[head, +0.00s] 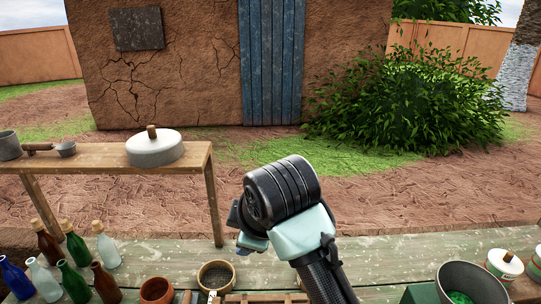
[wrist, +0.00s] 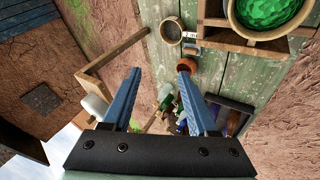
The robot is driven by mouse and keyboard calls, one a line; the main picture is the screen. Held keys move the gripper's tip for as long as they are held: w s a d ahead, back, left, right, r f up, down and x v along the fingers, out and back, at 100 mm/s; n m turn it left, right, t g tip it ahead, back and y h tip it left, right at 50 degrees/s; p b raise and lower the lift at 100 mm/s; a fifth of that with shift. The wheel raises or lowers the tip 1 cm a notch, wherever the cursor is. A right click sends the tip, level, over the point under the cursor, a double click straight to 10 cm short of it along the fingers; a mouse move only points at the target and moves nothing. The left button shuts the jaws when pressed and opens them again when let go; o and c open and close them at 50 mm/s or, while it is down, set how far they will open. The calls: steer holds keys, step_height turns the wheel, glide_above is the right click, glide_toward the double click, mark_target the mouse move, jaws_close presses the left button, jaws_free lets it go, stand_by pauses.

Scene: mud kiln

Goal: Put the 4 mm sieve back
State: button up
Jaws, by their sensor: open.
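A round sieve-like ring (head: 216,275) with a dark inside and pale rim stands at the front of the green plank bench. It also shows at the top of the wrist view (wrist: 171,31), with a small white label (wrist: 189,36) beside it. I cannot read its size for certain. I cannot tell which is the 4 mm sieve. My gripper (wrist: 159,70) is open, empty and above the bench, its blue fingers apart.
Several bottles (head: 75,245) crowd the bench's left, near a terracotta pot (head: 156,290). A wooden table (head: 105,155) with a lidded grey pot (head: 155,150) stands behind. Striped jars (head: 504,264) are at right. Bare planks (head: 400,255) lie right of my arm.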

steer(key=w+a+r+m+t+y, duration=0.1)
steer(key=a+r+m+t+y, duration=0.2)
steer(key=r, duration=0.5)
steer(key=a+r+m+t, duration=0.1)
steer(key=a+r+t, duration=0.35)
steer(key=r, duration=0.45)
steer(key=s+d+r+m+t+h, duration=0.2)
steer(key=s+d+r+m+t, duration=0.3)
steer(key=s+r, duration=0.3)
steer(key=s+d+r+m+t+h, duration=0.3)
steer(key=s+d+r+m+t, duration=0.2)
steer(key=r, duration=0.8)
steer(key=s+m+t, duration=0.2)
steer(key=s+t, duration=0.1)
steer(key=s, duration=0.1)
steer(key=shift+d+h, duration=0.3)
steer(key=shift+d, duration=0.05)
